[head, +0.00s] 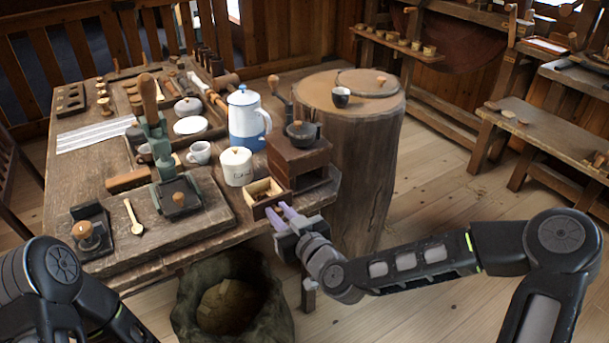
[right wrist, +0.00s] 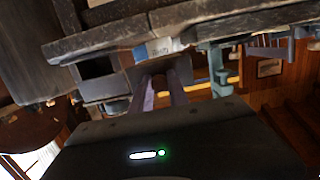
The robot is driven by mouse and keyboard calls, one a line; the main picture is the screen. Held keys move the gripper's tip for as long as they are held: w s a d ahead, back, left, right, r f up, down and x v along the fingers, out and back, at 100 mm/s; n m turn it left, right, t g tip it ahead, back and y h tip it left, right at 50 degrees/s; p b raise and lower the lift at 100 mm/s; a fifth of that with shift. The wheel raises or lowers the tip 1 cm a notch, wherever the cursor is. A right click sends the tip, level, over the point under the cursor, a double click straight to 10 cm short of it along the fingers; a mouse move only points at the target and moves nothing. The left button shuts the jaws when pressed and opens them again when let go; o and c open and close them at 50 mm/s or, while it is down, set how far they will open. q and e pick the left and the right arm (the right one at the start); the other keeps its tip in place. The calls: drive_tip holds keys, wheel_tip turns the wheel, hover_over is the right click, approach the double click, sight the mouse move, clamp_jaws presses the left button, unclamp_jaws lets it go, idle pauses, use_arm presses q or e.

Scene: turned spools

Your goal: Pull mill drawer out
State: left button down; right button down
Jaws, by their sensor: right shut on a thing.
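The mill (head: 298,160) is a dark wooden box with a crank and a round top, near the right front corner of the table. Its drawer (head: 262,188) stands well out at the front, and its pale inside shows from above. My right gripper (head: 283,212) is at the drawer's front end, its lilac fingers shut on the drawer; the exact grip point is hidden. In the right wrist view the fingers (right wrist: 161,92) reach up towards the mill, and the mill's dark box (right wrist: 97,68) shows beside them. My left arm is at the lower left, its gripper out of sight.
The table (head: 75,185) carries a white lidded jar (head: 236,168) close beside the drawer, a blue-and-white pot (head: 247,120) and a tray with a green press. A sack (head: 195,310) stands below the table's front edge. A stump (head: 365,170) stands behind the mill.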

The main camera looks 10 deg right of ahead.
sight(273, 206)
drive_tip(key=shift+r+b+x, duration=0.1)
drive_tip(key=shift+b+x, duration=0.35)
drive_tip(key=shift+x, duration=0.9)
drive_tip(key=shift+r+b+x, duration=0.15)
drive_tip(key=shift+b+x, duration=0.3)
drive_tip(key=shift+x, duration=0.9)
drive_tip(key=shift+f+b, duration=1.9)
drive_tip(key=c, duration=1.2)
unclamp_jaws()
drive_tip(key=v, duration=0.8)
